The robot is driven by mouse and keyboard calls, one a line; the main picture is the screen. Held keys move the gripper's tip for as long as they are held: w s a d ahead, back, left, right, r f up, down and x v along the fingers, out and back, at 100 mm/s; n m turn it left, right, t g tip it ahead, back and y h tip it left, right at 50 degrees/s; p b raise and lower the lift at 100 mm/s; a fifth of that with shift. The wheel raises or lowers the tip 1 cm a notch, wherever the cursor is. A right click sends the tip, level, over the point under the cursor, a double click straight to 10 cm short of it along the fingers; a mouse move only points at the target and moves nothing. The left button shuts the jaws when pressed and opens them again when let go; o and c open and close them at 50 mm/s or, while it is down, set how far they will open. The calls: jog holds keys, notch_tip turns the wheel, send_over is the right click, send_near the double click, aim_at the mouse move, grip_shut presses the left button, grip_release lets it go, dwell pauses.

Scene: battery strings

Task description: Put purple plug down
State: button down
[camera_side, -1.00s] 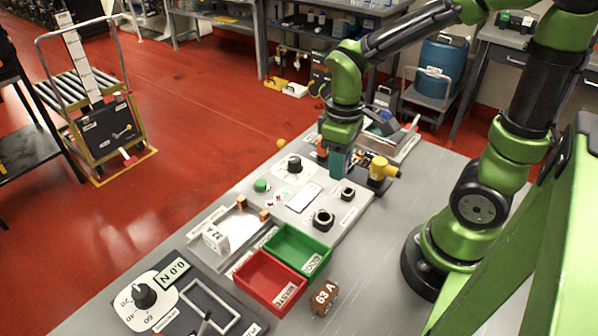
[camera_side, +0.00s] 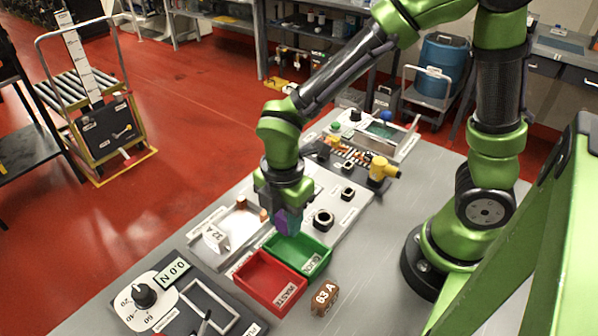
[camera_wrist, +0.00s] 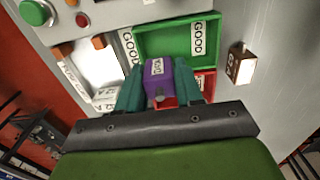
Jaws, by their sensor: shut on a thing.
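My gripper (camera_side: 287,214) is shut on the purple plug (camera_wrist: 158,82), which sits upright between its teal fingers with a white label facing the wrist camera. In the side view the purple plug (camera_side: 290,222) shows only partly, behind a finger, just above the far left edge of the green GOOD bin (camera_side: 318,262). In the wrist view the green bin (camera_wrist: 143,45) lies beyond the plug and looks empty. Whether the plug touches the bin cannot be told.
The red WASTE bin (camera_side: 250,290) adjoins the green bin. A brown block marked 63 A (camera_side: 325,298) stands beside the bins. A metal tray with a white block (camera_side: 215,238) is to the left. A yellow part (camera_side: 379,170) stands farther back. The grey table (camera_side: 400,220) is clear on the right.

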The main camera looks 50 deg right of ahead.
aim_at(286, 232)
jog(key=shift+f, duration=1.9)
jog(key=shift+f, duration=0.15)
jog(key=shift+f, duration=0.5)
jog(key=c, duration=0.8)
grip_release()
jog(key=shift+o, duration=0.3)
notch_tip(286, 232, up, 13)
jog(key=shift+r, duration=0.1)
jog(key=s+d+r+m+t+y, duration=0.1)
jog(key=s+d+r+m+t, duration=0.1)
jog(key=d+m, duration=0.4)
jog(key=s+d+r+m+t+y, duration=0.1)
jog(key=d+r+m+t, duration=0.4)
jog(key=m, duration=1.1)
jog(key=shift+d+v, duration=0.2)
jog(key=shift+v, duration=0.85)
jog(key=shift+w, duration=0.1)
